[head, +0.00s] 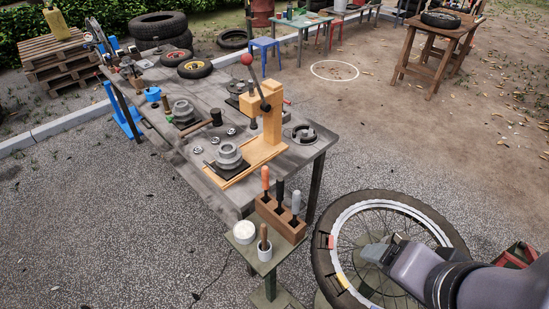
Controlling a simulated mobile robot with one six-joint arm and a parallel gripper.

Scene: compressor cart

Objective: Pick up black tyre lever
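A brown wooden block (280,219) stands on the small green side table (242,258) at the near end of the workbench. Several handled tools stand upright in it. The black one (280,192), which looks like the black tyre lever, is in the middle, between an orange-handled one (265,178) on the left and a grey one (295,203) on the right. Its lower part is hidden in the block. My gripper (372,254) is to the right of the block and apart from it, in front of the spoked wheel. Its finger gap cannot be made out.
A spoked wheel with a black tyre (320,262) stands beside the side table, behind my gripper. A white tub (244,232) and a white cup (264,252) share the side table. The workbench (305,157) holds an orange press (271,125). Open gravel lies to the left.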

